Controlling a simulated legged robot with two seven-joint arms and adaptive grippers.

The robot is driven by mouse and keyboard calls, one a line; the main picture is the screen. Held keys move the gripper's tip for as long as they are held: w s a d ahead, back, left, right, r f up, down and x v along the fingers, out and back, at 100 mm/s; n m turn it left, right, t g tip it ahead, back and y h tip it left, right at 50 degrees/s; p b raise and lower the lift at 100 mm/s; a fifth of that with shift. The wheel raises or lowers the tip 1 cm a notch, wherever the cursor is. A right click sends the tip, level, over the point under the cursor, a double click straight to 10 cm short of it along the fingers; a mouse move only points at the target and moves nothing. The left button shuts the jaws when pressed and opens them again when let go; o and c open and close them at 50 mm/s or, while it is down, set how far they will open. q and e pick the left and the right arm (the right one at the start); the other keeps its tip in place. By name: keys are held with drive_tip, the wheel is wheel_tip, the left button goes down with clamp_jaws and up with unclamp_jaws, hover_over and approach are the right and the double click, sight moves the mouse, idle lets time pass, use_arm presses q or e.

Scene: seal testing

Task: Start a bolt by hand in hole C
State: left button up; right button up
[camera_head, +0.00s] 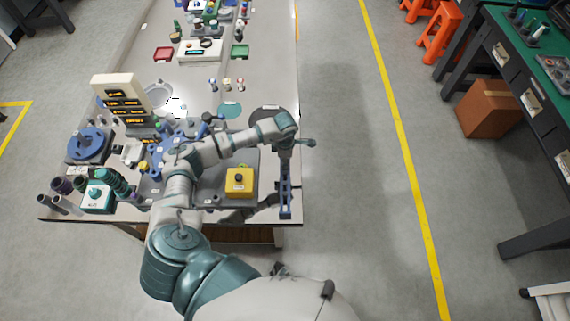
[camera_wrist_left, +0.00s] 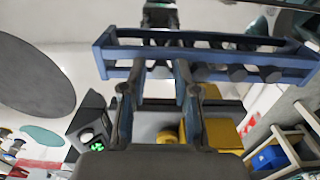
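My left gripper (camera_head: 285,152) points down over a blue rack (camera_head: 286,198) at the right front corner of the bench. In the left wrist view my left gripper's two fingers (camera_wrist_left: 160,72) are spread apart, with their tips at the blue rack (camera_wrist_left: 112,54). Several dark bolt-like cylinders (camera_wrist_left: 236,72) sit in this rack, to the right of the fingers. A dark piece (camera_wrist_left: 160,16) shows beyond the fingertips; I cannot tell whether it is a bolt. A blue and grey fixture (camera_head: 178,132) stands left of my forearm, partly hidden by it. Hole C cannot be made out. My right gripper is out of view.
A yellow box with a dark button (camera_head: 239,182) stands left of the rack. A display panel (camera_head: 121,100), a blue round device (camera_head: 88,145) and a teal box (camera_head: 97,196) stand at the left.

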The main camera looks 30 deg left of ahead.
use_arm(q)
clamp_jaws()
drive_tip(key=shift+r+p, duration=2.25)
drive_tip(key=shift+r, duration=1.3)
